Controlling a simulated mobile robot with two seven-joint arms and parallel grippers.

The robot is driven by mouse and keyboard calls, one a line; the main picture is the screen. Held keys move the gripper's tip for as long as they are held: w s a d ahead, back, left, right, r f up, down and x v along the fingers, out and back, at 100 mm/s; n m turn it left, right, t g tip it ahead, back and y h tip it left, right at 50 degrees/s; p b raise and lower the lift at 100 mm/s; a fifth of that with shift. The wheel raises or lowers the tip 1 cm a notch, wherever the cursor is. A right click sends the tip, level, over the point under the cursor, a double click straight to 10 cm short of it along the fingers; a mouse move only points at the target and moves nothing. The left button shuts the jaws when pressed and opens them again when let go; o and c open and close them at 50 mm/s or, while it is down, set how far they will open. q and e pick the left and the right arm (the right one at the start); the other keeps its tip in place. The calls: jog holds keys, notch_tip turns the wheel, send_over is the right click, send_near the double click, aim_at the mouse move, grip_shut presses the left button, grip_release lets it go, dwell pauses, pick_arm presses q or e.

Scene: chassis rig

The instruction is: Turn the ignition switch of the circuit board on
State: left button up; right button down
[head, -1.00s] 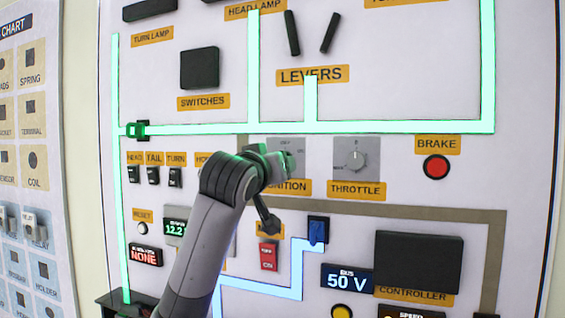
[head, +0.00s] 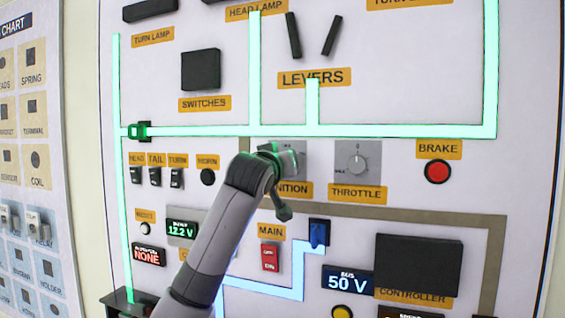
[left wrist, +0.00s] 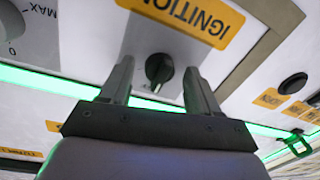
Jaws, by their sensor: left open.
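The ignition switch is a dark round knob (left wrist: 159,69) on a grey plate under the orange IGNITION label (left wrist: 190,14) in the left wrist view. My left gripper (left wrist: 158,78) is open, with one finger on each side of the knob. I cannot tell whether the fingers touch it. In the head view my left arm covers the knob, and the gripper itself is mostly hidden behind the wrist. Part of the ignition plate (head: 297,155) shows there, above its partly covered label (head: 296,190). My right gripper is not in view.
The throttle knob (head: 358,161) sits right of the ignition plate, with the red brake button (head: 437,171) beyond it. A glowing line (head: 400,131) runs above. The red main switch (head: 270,257) and a blue connector (head: 319,233) are below.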

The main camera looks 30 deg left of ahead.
pick_arm(q)
jog(key=c, duration=1)
jog(key=shift+c, duration=0.2)
jog(key=shift+m, duration=0.3)
jog(key=m, duration=0.5)
jog(key=m+t, duration=0.1)
jog(key=m, duration=0.5)
jog(key=shift+a+f+m+h, duration=0.1)
jog(key=shift+m+h, duration=0.2)
